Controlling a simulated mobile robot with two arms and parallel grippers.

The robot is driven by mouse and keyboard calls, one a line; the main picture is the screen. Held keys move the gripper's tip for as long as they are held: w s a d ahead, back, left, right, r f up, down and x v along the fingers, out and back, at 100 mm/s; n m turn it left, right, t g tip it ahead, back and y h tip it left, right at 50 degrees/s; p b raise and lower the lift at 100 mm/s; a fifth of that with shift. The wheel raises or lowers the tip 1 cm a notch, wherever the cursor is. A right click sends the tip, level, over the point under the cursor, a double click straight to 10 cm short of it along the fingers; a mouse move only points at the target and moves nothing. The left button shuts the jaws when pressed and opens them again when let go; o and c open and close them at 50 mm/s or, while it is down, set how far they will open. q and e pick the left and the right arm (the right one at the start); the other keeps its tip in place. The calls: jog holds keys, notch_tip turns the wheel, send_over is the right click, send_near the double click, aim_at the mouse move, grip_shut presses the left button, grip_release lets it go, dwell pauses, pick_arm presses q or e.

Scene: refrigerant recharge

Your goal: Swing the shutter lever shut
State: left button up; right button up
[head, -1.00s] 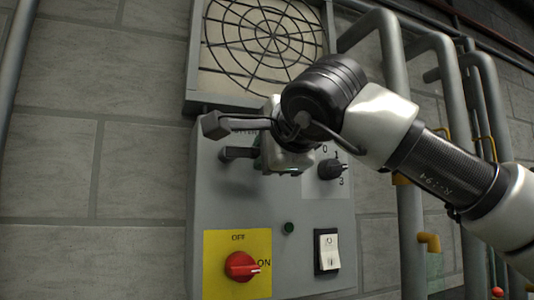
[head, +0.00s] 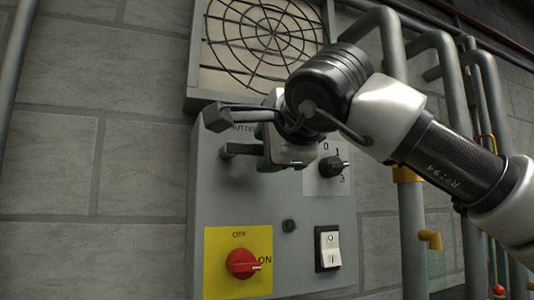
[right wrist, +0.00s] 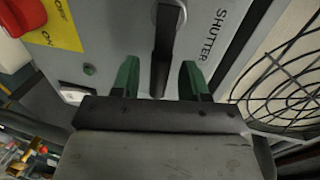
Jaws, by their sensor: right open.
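The shutter lever (head: 242,150) is a dark bar at the upper left of the grey control panel, below the partly covered SHUTTER label. In the head view it points left, and its right part is hidden behind my right gripper (head: 270,150). In the right wrist view the lever (right wrist: 164,45) stands between the two green fingertips of my right gripper (right wrist: 159,78), with a gap to either side. The gripper is open and not clamped on the lever. My left gripper is in neither view.
The panel also carries a black rotary knob (head: 333,167), a white rocker switch (head: 328,248), a small green button (head: 289,225) and a red switch (head: 242,264) on a yellow plate. A round-grilled vent (head: 262,35) is above. Grey pipes (head: 395,60) run at the right.

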jog(key=b+v, duration=0.4)
jog(key=v, duration=0.6)
